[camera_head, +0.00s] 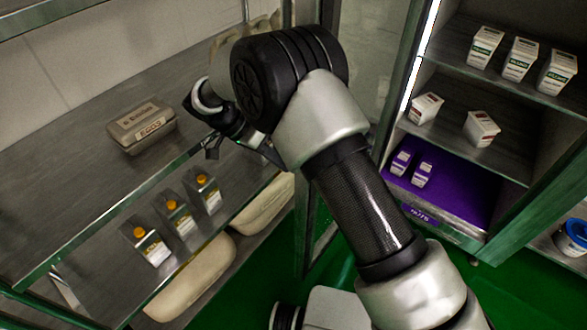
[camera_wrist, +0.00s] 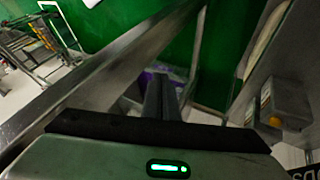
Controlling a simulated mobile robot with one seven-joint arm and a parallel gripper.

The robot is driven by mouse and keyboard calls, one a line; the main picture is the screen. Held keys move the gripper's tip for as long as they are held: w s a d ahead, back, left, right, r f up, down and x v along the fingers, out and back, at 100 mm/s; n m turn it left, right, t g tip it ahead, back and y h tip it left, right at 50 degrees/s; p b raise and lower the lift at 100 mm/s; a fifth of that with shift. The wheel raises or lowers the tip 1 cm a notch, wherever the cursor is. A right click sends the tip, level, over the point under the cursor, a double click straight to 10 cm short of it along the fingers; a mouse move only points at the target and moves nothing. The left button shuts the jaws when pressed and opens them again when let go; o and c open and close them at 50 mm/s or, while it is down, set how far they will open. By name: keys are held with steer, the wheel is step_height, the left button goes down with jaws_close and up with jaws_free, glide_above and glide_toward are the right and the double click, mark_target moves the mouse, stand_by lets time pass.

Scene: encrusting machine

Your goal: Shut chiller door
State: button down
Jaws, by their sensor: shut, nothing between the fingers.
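The chiller (camera_head: 515,190) stands at the right in the head view, its shelves open to view and holding white cartons. A tall glass panel in a metal frame, which looks like the chiller door (camera_head: 372,65), stands at the chiller's left side, partly behind my arm. It appears swung open, but its exact angle is hard to tell. My gripper (camera_head: 213,150) is left of this panel, above the metal counter's edge, and looks empty. In the wrist view my gripper's dark fingers (camera_wrist: 162,97) are together with nothing between them. I cannot tell whether the gripper touches the door.
A grey egg box (camera_head: 142,125) sits on the metal counter (camera_head: 70,190). Several orange-capped cartons (camera_head: 177,217) stand on a ledge in front of it, with pale sacks (camera_head: 190,278) below. Green floor (camera_head: 250,300) shows below. A cart frame (camera_wrist: 45,40) is far left in the wrist view.

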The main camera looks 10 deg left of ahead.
steer(key=d, duration=0.2)
steer(key=s+d, duration=0.1)
steer(key=d, duration=0.1)
steer(key=shift+s+f, duration=0.15)
steer(key=shift+s, duration=0.05)
